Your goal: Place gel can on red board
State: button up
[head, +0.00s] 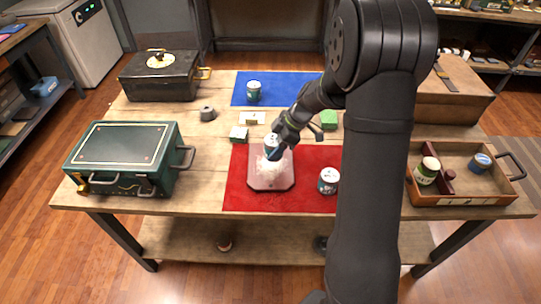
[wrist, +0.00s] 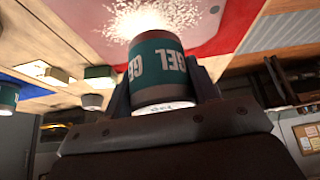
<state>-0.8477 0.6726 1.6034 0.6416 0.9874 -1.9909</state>
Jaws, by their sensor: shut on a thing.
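My gripper (head: 275,150) is shut on the gel can (wrist: 160,68), a teal can with white "GEL" lettering, in the wrist view. In the head view the can (head: 271,141) is over a pale pink tray (head: 257,184) with a patch of white grains on it. The tray lies on the red board (head: 240,192). I cannot tell whether the can touches the tray. A white-and-dark can (head: 328,181) stands on the red board's right part, partly beside my arm. My arm hides the board's right edge.
A blue board (head: 281,87) with a teal can (head: 254,91) lies behind. A green case (head: 125,158) and black box (head: 158,76) stand left; a wooden tray (head: 462,200) with jars is right.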

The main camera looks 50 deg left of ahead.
jog(key=shift+s+a+f, duration=0.3)
jog(key=shift+a+f, duration=0.1)
jog(key=shift+a, duration=0.1)
jog(key=shift+f, duration=1.9)
jog(key=shift+f, duration=0.15)
jog(key=o, duration=1)
jog(key=shift+o, duration=0.2)
jog(key=v, duration=1.2)
